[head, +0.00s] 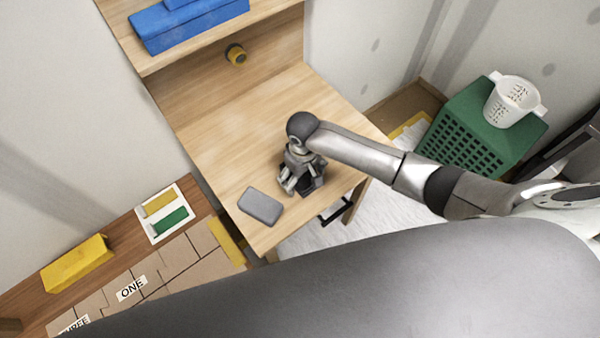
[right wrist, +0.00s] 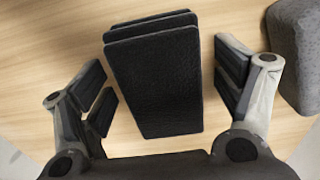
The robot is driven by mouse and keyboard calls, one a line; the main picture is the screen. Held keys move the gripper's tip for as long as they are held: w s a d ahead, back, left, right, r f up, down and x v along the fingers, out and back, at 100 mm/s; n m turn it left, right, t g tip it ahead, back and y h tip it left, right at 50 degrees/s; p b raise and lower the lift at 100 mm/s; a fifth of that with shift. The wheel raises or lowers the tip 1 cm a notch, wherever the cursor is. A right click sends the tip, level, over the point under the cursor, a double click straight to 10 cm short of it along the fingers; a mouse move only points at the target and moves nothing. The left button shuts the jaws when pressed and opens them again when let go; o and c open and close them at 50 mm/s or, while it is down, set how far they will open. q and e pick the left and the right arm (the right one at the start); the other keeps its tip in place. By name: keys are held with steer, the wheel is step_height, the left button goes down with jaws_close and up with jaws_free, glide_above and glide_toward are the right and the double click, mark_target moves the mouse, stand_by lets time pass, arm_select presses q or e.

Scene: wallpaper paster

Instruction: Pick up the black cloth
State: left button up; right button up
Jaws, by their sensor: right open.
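The black cloth (right wrist: 155,82) shows in the right wrist view as a dark, textured, folded stack on the light wood table (head: 215,118). My right gripper (head: 299,188) is open and points down over the table near its front edge. In the right wrist view its fingers are on the left and right sides of the cloth, with a gap on each side. The cloth is between them and not gripped. In the head view the gripper mostly hides the cloth. My left gripper is not in view.
A grey block (head: 261,206) lies on the table left of my right gripper; it also shows in the right wrist view (right wrist: 298,52). A yellow-black round item (head: 236,54) is at the table's back. A green crate (head: 470,130) with a white basket (head: 512,103) stands right.

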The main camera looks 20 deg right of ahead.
steer(key=shift+c, duration=0.4)
steer(key=c, duration=1)
steer(key=shift+r, duration=0.2)
steer(key=shift+r, duration=0.2)
step_height(320, 180, up, 2)
steer(key=shift+r, duration=0.1)
steer(key=s+a+r, duration=0.2)
steer(key=s+r, duration=0.1)
steer(key=s, duration=0.1)
steer(key=s+a+r, duration=0.2)
steer(key=s+r, duration=0.1)
steer(key=s, duration=0.1)
steer(key=s+a+r+b, duration=0.1)
steer(key=s+a+r, duration=0.1)
steer(key=s+r, duration=0.2)
steer(key=shift+s+a, duration=0.15)
steer(key=shift+s, duration=0.2)
